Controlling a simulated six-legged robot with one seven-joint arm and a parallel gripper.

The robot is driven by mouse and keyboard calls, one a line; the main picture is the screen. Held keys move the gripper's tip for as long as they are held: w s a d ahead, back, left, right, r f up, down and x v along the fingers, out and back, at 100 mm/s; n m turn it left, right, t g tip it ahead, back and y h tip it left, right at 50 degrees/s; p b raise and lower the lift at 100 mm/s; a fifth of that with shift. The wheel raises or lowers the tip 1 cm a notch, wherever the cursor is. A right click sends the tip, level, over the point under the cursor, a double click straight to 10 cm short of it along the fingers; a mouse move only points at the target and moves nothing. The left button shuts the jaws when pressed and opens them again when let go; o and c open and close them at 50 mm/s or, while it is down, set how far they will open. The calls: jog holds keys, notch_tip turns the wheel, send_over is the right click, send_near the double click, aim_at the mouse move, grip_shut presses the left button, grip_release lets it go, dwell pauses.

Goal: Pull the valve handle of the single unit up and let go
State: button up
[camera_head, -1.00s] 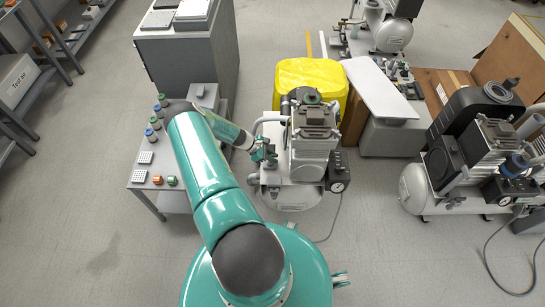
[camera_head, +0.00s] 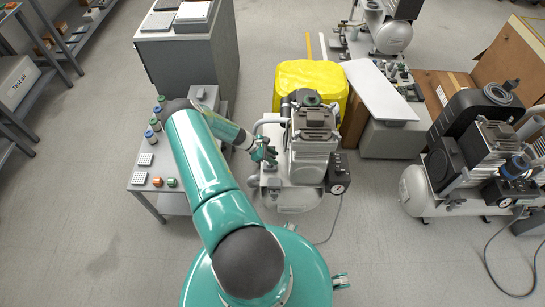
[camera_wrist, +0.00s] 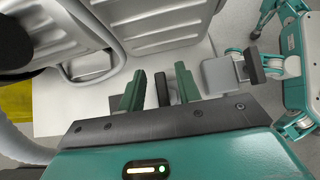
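The single unit (camera_head: 312,145), a compressor with a grey ribbed motor block over a light tank, stands right of my arm in the head view. My gripper (camera_head: 264,153) is at its left side, low beside the motor block. In the wrist view my gripper (camera_wrist: 160,88) has its two green fingers apart. A dark upright piece, which looks like the valve handle (camera_wrist: 163,88), shows between them with narrow gaps on both sides. I cannot make out the handle in the head view, where the gripper covers that spot.
A yellow bin (camera_head: 312,78) and a grey box with a white panel (camera_head: 380,90) stand behind the unit. A small table (camera_head: 175,203) with bottles is to the left. A larger compressor (camera_head: 470,150) is at right. A grey block with a black end (camera_wrist: 225,75) sits close right of the fingers.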

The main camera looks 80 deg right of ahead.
jog(key=v, duration=1.3)
jog(key=shift+w+r, duration=0.25)
jog(key=shift+r, duration=0.05)
jog(key=shift+a, duration=0.1)
